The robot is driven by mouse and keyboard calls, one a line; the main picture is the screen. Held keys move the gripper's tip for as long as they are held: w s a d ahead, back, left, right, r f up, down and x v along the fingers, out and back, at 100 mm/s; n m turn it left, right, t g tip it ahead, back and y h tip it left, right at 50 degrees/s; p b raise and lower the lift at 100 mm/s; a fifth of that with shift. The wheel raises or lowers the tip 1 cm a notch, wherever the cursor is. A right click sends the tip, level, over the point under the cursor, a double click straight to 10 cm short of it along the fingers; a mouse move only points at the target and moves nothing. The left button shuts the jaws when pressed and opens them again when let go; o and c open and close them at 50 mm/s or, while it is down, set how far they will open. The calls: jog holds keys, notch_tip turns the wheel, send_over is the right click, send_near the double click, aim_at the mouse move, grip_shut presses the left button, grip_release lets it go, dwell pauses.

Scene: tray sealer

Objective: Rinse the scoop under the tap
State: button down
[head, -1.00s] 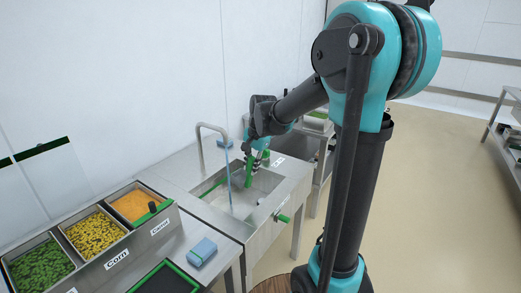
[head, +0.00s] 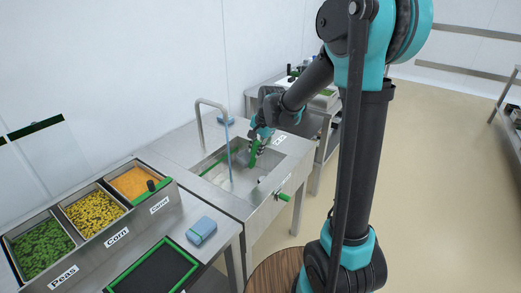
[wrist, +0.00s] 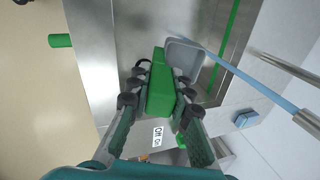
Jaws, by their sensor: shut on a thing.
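My gripper (wrist: 158,92) is shut on the green handle of the scoop (wrist: 160,85); the handle lies between its fingers. The scoop's grey bowl (wrist: 184,56) points away from my gripper, over the sink. In the head view, my gripper (head: 261,138) is above the right part of the sink (head: 233,198), with the green handle (head: 253,155) tilted down. The tap (head: 212,101) runs a blue stream of water (head: 229,160) into the basin. In the wrist view the stream (wrist: 262,87) ends at or beside the bowl's edge; I cannot tell whether it enters the bowl.
A green lever (head: 283,197) projects from the sink's front. A blue block (head: 202,230) lies on the left counter, near bins of peas (head: 45,246), corn (head: 94,215) and carrot (head: 135,184). A wall stands behind.

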jog(key=shift+w+a+f, duration=0.7)
jog(key=shift+w+a, duration=0.3)
jog(key=shift+w+a+f, duration=0.75)
jog(key=shift+w+a, duration=0.25)
jog(key=shift+w, duration=0.05)
jog(key=shift+w+a+f, duration=0.7)
jog(key=shift+w+a, duration=0.3)
jog(key=s+d+r, duration=0.2)
jog(key=s+r, duration=0.3)
jog(key=s, duration=0.6)
jog(key=shift+s, duration=0.4)
dwell(0.5)
